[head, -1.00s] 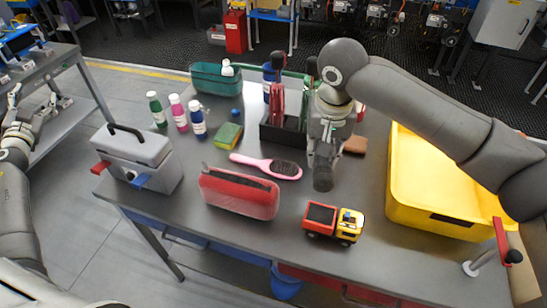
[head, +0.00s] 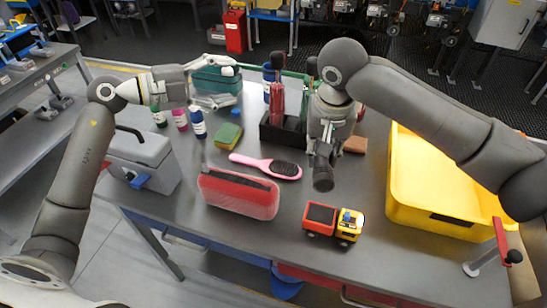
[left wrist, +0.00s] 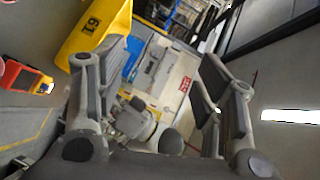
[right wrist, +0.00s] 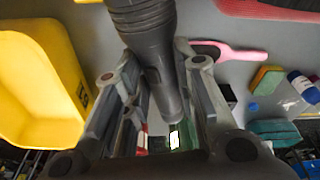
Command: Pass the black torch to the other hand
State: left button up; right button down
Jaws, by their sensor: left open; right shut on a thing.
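The black torch (head: 323,176) is held by my right gripper (head: 322,147) above the middle of the table, its thick head hanging down. In the right wrist view the torch (right wrist: 148,45) runs between the two fingers (right wrist: 158,95), which are shut on it. My left gripper (head: 230,84) is open and empty, over the back left of the table beside the teal basket, to the left of the torch and apart from it. The left wrist view shows its fingers (left wrist: 150,90) spread with nothing between them.
A yellow crate (head: 455,215) stands at the right. A toy truck (head: 333,222), red case (head: 238,194), pink brush (head: 265,165) and sponge (head: 228,135) lie below. A black caddy (head: 282,135) is behind the torch. Bottles (head: 198,122) and a grey toolbox (head: 142,160) are left.

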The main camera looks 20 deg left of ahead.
pick_arm(q)
jog(key=s+d+f+m+g, duration=0.2)
jog(key=s+d+m+g, duration=0.25)
jog(key=d, duration=0.45)
jog(key=m+g+y, duration=0.1)
jog(key=m+g, duration=0.2)
jog(key=m, duration=0.1)
send_near(316, 179)
jog(key=shift+n, duration=0.25)
jog(key=x, duration=1.2)
jog(key=c, duration=1.2)
jog(key=shift+c, duration=0.2)
pick_arm(e)
jog(key=c, duration=1.1)
grip_release()
